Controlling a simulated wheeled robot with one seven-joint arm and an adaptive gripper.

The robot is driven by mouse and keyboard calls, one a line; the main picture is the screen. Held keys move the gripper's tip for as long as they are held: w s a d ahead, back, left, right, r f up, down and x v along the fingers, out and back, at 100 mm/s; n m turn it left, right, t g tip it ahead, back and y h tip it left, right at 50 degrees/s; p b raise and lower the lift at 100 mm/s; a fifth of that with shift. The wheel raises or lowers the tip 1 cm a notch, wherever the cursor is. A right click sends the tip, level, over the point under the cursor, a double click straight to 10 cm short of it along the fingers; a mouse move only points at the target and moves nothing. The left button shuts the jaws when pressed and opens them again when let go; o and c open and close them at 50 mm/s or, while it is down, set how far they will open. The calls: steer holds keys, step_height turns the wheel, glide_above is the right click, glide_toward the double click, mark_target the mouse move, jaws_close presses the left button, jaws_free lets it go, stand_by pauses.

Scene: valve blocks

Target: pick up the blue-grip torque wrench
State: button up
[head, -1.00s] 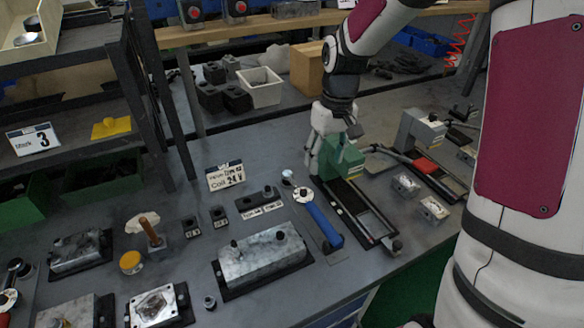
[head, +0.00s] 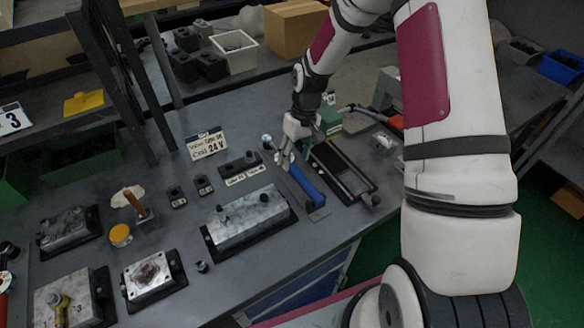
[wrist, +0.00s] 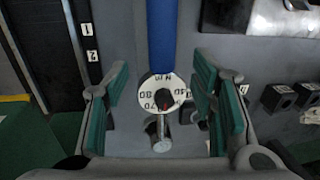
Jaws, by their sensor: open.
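The blue-grip torque wrench (head: 307,186) lies on the grey bench, with its blue handle towards the bench's front edge and its white dial end at the back. In the wrist view, the blue handle (wrist: 161,38) runs up the picture from the round numbered dial (wrist: 172,84). My gripper (wrist: 163,108) is open and empty. Its green-padded fingers stand left and right of the dial end, apart from it. In the head view, my gripper (head: 286,156) is over the wrench's dial end. The height of the fingertips above the bench is unclear.
A black rail fixture (head: 342,168) lies close to the wrench, with a green block (head: 328,118) behind it. A large metal valve block (head: 250,216) stands on its left. A small dark block (head: 240,165) and a Coil 24 V sign (head: 207,145) are further back.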

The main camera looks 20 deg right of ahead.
mark_target(294, 166)
steer(key=shift+s+a+f+p, duration=0.1)
steer(key=shift+a+f+p, duration=0.05)
steer(key=shift+f, duration=0.75)
steer(key=shift+s+a+f+p, duration=0.1)
steer(key=shift+a+f+p, duration=0.1)
steer(key=shift+f, duration=0.65)
steer(key=shift+a+f+p, duration=0.1)
steer(key=shift+f+p, duration=0.05)
steer(key=shift+f, duration=0.75)
